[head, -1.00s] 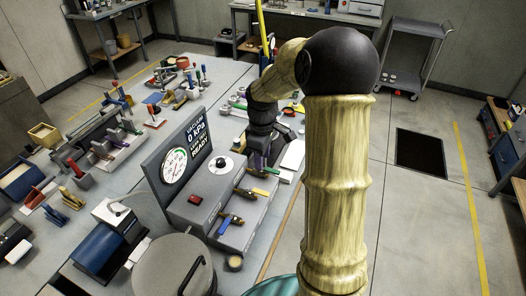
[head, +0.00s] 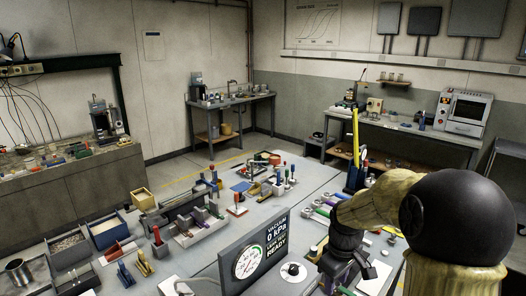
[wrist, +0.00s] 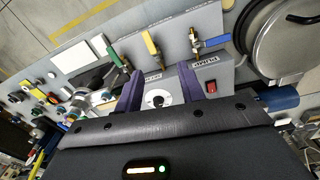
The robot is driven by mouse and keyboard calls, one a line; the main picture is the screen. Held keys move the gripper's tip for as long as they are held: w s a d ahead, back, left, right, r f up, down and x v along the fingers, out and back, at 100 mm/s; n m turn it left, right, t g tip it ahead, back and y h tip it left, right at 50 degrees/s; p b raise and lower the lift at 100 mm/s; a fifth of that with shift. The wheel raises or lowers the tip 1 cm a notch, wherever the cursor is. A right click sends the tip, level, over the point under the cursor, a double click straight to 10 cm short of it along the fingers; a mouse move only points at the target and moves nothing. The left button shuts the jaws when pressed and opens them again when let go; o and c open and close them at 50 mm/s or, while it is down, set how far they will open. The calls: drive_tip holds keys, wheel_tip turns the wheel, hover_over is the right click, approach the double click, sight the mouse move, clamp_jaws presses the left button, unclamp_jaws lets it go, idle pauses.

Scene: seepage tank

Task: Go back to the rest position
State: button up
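My gripper (wrist: 161,82) shows in the wrist view as two purple fingers spread apart with nothing between them. Beyond the gap is the grey control box (wrist: 225,73) with a round black-and-white dial (wrist: 159,98) and a red switch (wrist: 211,87). In the head view my arm comes in at the lower right, and its wrist end hangs near the vacuum panel (head: 268,240). The fingers themselves are mostly cut off or hidden there. I cannot tell how high the gripper is above the box.
Valves with a yellow handle (wrist: 152,44) and a blue handle (wrist: 217,41) stand just beyond the fingers. A round metal lid (wrist: 288,38) is at the right. Trays and tools crowd the table; a far bench (head: 235,105) stands by the back wall.

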drive_tip(key=s+a+m+t, duration=0.1)
drive_tip(key=s+a+m, duration=0.1)
drive_tip(key=s, duration=0.4)
drive_tip(key=s+a+f+m+t, duration=0.1)
drive_tip(key=s+a+m, duration=0.2)
drive_tip(key=s+m, duration=0.2)
drive_tip(key=shift+s+f, duration=0.3)
drive_tip(key=shift+s, duration=0.75)
